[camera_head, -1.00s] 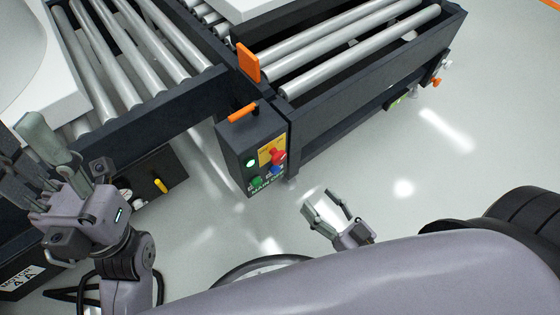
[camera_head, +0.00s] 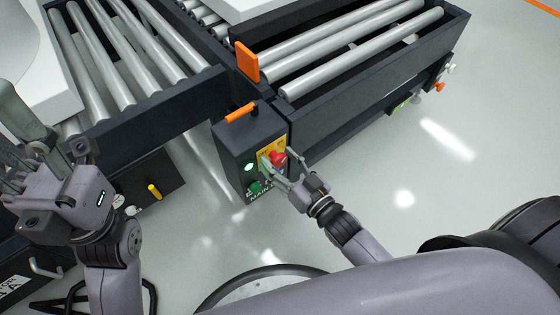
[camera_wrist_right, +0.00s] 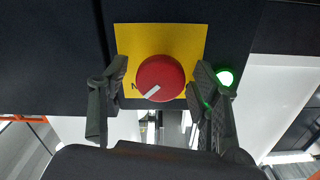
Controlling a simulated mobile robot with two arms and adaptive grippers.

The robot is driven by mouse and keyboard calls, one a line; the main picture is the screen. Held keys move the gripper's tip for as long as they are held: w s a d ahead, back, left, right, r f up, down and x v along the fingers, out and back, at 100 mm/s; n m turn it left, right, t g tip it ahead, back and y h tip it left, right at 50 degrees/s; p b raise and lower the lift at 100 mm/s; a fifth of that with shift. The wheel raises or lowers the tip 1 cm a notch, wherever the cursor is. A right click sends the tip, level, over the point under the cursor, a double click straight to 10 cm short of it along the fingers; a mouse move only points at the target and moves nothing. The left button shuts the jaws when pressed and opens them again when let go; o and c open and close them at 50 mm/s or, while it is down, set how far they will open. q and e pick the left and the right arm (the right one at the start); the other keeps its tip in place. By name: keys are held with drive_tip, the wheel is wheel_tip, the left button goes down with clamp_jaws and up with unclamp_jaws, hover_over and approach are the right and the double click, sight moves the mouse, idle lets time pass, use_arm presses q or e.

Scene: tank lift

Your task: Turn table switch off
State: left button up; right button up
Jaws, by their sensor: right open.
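The table switch is a red round knob (camera_head: 278,158) on a yellow plate (camera_head: 264,146) on the front of a dark control box (camera_head: 232,146). In the right wrist view the knob (camera_wrist_right: 160,78) has a white pointer line aimed at its lower left. My right gripper (camera_head: 281,167) is open at the box front. In its wrist view one finger stands on each side of the knob, with gaps showing. My left gripper (camera_head: 22,150) is at the far left, away from the box; its fingertips are unclear.
A green lamp (camera_head: 250,167) glows beside the knob and also shows in the right wrist view (camera_wrist_right: 225,77). A green button (camera_head: 256,186) sits below it. An orange handle (camera_head: 241,112) tops the box. Roller conveyors (camera_head: 350,45) stand behind. The floor at right is clear.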

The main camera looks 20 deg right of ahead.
drive_tip(key=c, duration=1.1)
drive_tip(key=shift+c, duration=0.2)
